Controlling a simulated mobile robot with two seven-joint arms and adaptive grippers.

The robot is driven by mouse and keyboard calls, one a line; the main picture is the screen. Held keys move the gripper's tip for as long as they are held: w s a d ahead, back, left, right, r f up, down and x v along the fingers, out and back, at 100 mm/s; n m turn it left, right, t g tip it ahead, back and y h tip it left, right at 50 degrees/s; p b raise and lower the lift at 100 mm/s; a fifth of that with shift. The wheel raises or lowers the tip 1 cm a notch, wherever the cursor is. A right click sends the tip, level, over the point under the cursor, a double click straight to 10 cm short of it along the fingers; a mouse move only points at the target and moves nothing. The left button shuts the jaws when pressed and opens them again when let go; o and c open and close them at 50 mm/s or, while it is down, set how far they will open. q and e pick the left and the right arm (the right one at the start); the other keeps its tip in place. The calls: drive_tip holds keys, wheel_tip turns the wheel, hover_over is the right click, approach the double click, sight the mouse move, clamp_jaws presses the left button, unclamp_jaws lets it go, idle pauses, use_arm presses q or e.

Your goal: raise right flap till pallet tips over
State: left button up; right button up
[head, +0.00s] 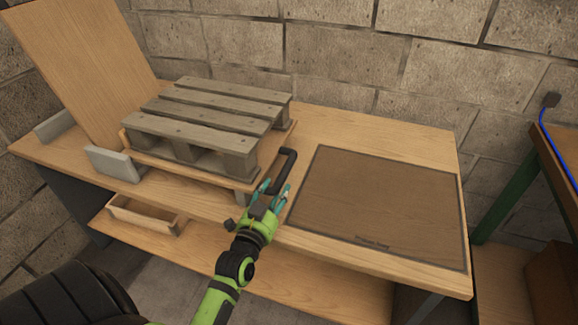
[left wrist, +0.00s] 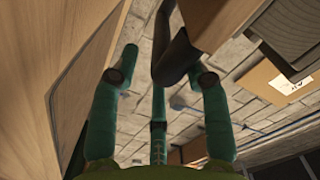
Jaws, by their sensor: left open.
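A grey wooden pallet (head: 205,120) lies flat on the right flap (head: 192,170), a wooden board on the bench. A black bar handle (head: 285,168) sticks out from the flap's right end. My left gripper (head: 272,188) is at the near end of this handle, with its teal fingers open. In the left wrist view the handle (left wrist: 176,55) runs between the spread fingertips of the gripper (left wrist: 165,70); I cannot tell if they touch it. The left flap (head: 85,50) stands steeply raised at the far left. My right gripper is not in view.
A brown mat (head: 380,208) lies on the bench right of the handle. Two grey blocks (head: 113,163) (head: 54,127) stand at the left. A small open wooden tray (head: 145,214) sits on the lower shelf. A block wall (head: 340,50) closes the back.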

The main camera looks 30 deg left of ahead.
sight(283, 174)
use_arm(q)
drive_tip(key=shift+w+a+r, duration=0.1)
drive_tip(key=shift+w, duration=0.3)
drive_tip(key=x, duration=0.4)
drive_tip(key=shift+w, duration=0.1)
drive_tip(key=shift+w+a, duration=0.1)
drive_tip(key=shift+w, duration=0.45)
clamp_jaws()
drive_tip(key=shift+r, duration=0.1)
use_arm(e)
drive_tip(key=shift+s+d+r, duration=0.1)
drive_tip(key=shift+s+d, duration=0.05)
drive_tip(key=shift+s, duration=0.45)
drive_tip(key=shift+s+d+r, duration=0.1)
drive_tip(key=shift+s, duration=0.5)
